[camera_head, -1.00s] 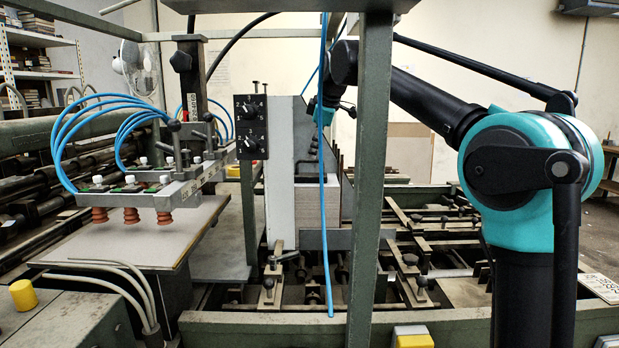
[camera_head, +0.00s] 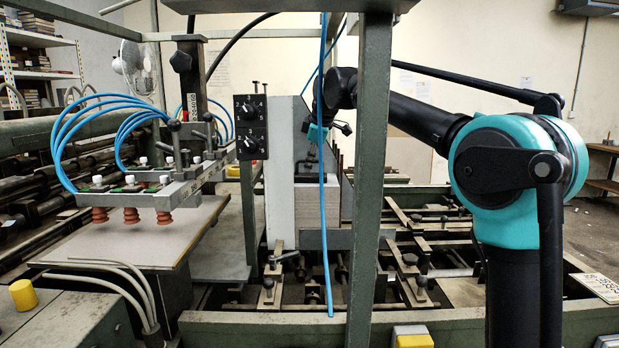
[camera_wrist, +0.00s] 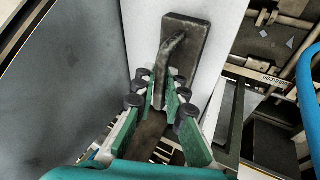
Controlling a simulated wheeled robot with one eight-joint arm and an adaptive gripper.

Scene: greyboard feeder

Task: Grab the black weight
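The black weight (camera_wrist: 191,42) is a dark, worn rectangular plate with a bent bar handle. In the wrist view it lies on a pale board surface, beyond my fingertips. My gripper (camera_wrist: 161,84) has two fingers with green inner faces and dark round knobs. The fingers are apart, and the weight's handle reaches down between them. Pale surface shows beside the handle, so the fingers do not appear closed on it.
A control box (camera_head: 251,127) is left of the stack. Suction cups (camera_head: 131,215) hang over a board at the left. Metal rails lie right of the stack.

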